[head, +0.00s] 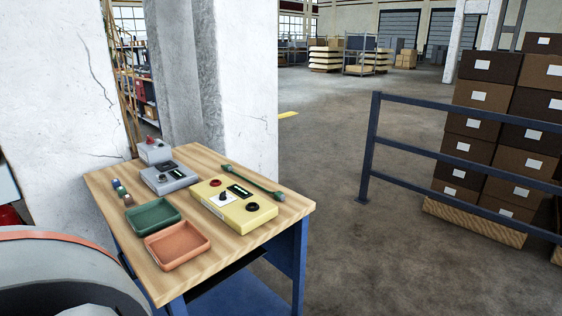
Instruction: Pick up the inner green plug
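Several small plug-like pieces stand or lie in a short row at the left edge of the wooden table (222,258). One in the middle of the row looks green (121,192), with a greyish one behind it and a reddish-brown one (128,201) in front. They are too small to make out exactly. A dark green bar or cable (252,183) with thicker ends lies along the table's right side. I cannot tell which piece is the inner green plug. Neither of my grippers is in view.
A green tray (134,222) and an orange tray (149,246) are at the table's front left. A yellow control box (259,215), a grey box (184,177) and a smaller grey box stand behind and beside them. A white pillar rises behind; a blue railing (465,147) is at right.

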